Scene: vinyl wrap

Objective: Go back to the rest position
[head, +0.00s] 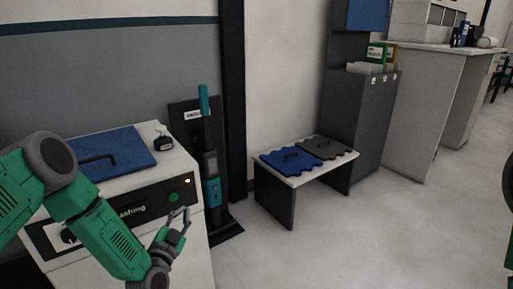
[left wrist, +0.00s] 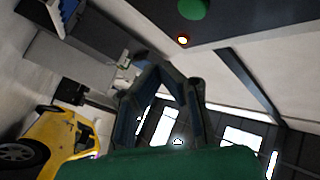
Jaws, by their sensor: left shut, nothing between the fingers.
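My left gripper (head: 181,213) is in front of the white washing machine, close to the front panel and below the green button (head: 173,196). It is empty and its fingertips come together; it also shows in the left wrist view (left wrist: 166,70), with nothing held between the fingers. My green and grey left arm comes in from the left and crosses part of the machine's panel. My right gripper is out of view.
A low bench (head: 274,205) holds blue and grey wavy panels. A yellow car (left wrist: 55,140) shows in the left wrist view. The right-hand floor is clear.

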